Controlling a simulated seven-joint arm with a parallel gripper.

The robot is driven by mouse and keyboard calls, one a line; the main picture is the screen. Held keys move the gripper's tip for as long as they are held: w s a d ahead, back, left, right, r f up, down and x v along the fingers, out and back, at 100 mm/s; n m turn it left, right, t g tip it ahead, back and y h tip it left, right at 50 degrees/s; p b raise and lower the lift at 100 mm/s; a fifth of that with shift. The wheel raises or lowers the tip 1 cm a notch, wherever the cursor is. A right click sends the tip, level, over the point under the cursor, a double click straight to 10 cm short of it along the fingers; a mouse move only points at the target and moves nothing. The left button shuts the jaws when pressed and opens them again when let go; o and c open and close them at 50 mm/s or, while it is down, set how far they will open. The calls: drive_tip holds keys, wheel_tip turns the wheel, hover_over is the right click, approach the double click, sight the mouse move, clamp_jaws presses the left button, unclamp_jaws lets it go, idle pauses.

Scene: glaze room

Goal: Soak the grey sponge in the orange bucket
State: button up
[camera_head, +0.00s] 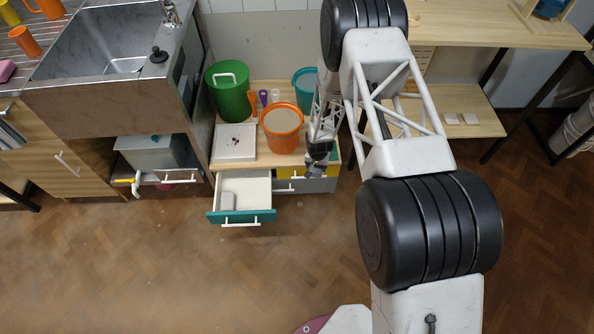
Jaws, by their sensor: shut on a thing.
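The orange bucket (282,130) stands upright on the low wooden unit, with a flat beige-grey surface inside its rim. My gripper (317,162) points down just right of the bucket, near the unit's front edge and outside the bucket. Its dark jaws are shut on a small grey thing at their tips. The thing is too small and too covered to tell if it is the grey sponge. A pale grey block (228,201) lies in the open teal-fronted drawer (257,190), below and left of the bucket.
A green bucket (231,92), a white tray (235,142), upright orange and purple tools and a teal container (304,80) share the unit top. Yellow and grey drawers sit below my gripper. A metal sink (95,50) stands left. The floor in front is clear.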

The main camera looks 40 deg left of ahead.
drive_tip(key=w+d+r+m, duration=0.1)
drive_tip(key=w+d+r, duration=0.2)
drive_tip(key=w+d, duration=0.65)
drive_tip(key=w+d+r+m, duration=0.1)
drive_tip(key=w+d+r, duration=0.35)
drive_tip(key=d, duration=0.75)
drive_tip(key=w+d+r+m, duration=0.15)
drive_tip(key=w+d, duration=0.25)
drive_tip(key=d, duration=0.5)
drive_tip(key=w+d+r, duration=0.3)
drive_tip(key=w+d, duration=0.1)
drive_tip(key=d, duration=0.5)
drive_tip(key=w+d+r+m, duration=0.15)
drive_tip(key=w+d, duration=0.25)
drive_tip(key=d, duration=0.5)
drive_tip(key=s+a+r+n+t, duration=0.1)
drive_tip(key=a+r+n, duration=0.1)
drive_tip(key=a, duration=1.5)
drive_tip(key=a+r+n, duration=0.2)
drive_tip(key=a, duration=1.5)
drive_tip(key=s+a+r+n, duration=0.1)
drive_tip(key=s+a, duration=0.6)
drive_tip(key=a, duration=0.5)
drive_tip(key=s+a+r+n+y, duration=0.1)
drive_tip(key=s+a, duration=0.6)
drive_tip(key=a, duration=0.6)
drive_tip(key=s+a+r+n, duration=0.1)
drive_tip(key=s+a, duration=0.7)
drive_tip(key=a, duration=0.4)
drive_tip(key=shift+a, duration=0.35)
